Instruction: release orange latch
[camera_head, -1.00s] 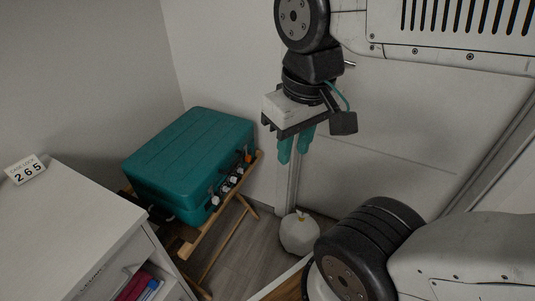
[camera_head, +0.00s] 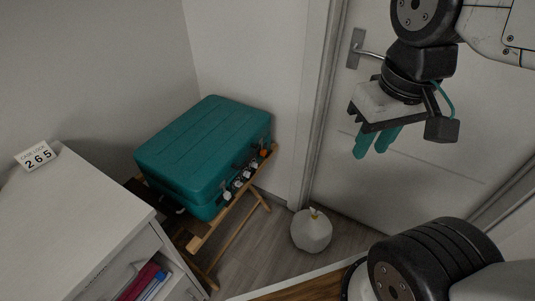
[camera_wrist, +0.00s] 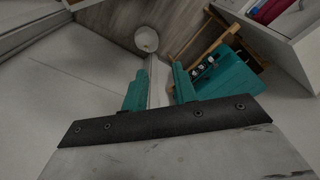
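The teal case (camera_head: 203,150) lies shut on a wooden folding stand. The small orange latch (camera_head: 265,154) is at the right end of the case's front face, beside several dials (camera_head: 238,183). My gripper (camera_head: 373,149) hangs in the air to the right of the case, in front of the door, with its two teal fingers pointing down. In the wrist view my gripper (camera_wrist: 158,82) is open and empty, with the fingers apart. The case (camera_wrist: 222,78) shows there beyond the right finger, partly hidden by it; I cannot make out the orange latch there.
A white bag-like object (camera_head: 311,231) sits on the floor near the door (camera_head: 420,170). The wooden stand (camera_head: 205,237) has free floor beside it.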

